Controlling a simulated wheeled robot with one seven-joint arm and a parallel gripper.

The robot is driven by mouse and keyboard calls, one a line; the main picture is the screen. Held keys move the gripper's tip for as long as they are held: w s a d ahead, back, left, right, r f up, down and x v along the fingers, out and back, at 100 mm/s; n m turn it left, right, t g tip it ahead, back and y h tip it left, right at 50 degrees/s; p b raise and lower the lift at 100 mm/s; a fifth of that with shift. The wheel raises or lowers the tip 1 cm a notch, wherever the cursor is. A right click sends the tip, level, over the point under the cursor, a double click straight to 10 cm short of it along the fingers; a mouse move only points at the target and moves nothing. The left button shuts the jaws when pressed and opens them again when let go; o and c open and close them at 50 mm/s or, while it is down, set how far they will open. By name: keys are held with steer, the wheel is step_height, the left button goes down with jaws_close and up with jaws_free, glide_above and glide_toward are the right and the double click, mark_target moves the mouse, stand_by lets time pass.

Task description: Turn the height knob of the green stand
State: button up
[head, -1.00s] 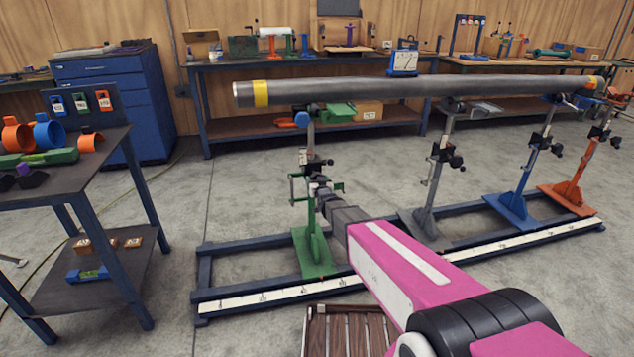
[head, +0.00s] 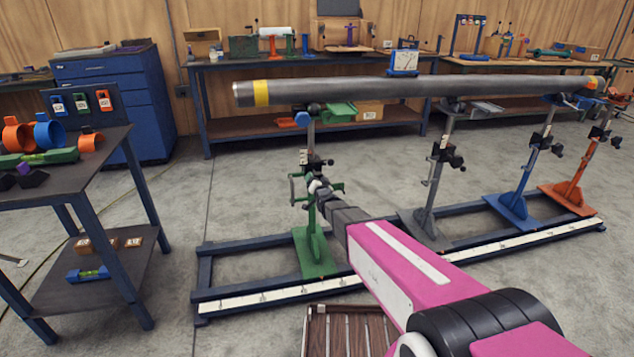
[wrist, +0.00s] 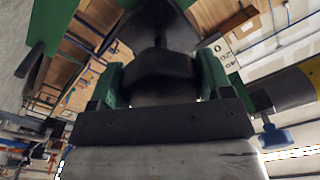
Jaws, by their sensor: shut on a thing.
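The green stand (head: 313,252) stands upright on the floor rail, under the left end of the long grey pipe (head: 350,90). My gripper (head: 318,188) reaches it from the right at mid-height of its post, where green side bars show. In the wrist view a dark rounded knob (wrist: 160,75) fills the middle, between green parts at left and right. My gripper, also in the wrist view (wrist: 160,95), is shut on this knob. In the head view the knob is mostly hidden by my gripper.
Grey (head: 432,215), blue (head: 515,200) and orange (head: 570,192) stands line the rail (head: 275,292) to the right. A dark shelf cart (head: 105,175) stands at the left. A slatted wooden thing (head: 350,332) lies in front. Floor between cart and rail is clear.

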steer(key=m, duration=0.3)
steer(key=shift+m, duration=0.4)
steer(key=shift+a+r+m, duration=0.1)
steer(key=shift+m, duration=1.8)
steer(key=o, duration=0.9)
steer(key=shift+s, duration=0.1)
steer(key=v, duration=1)
steer(key=shift+s, duration=0.35)
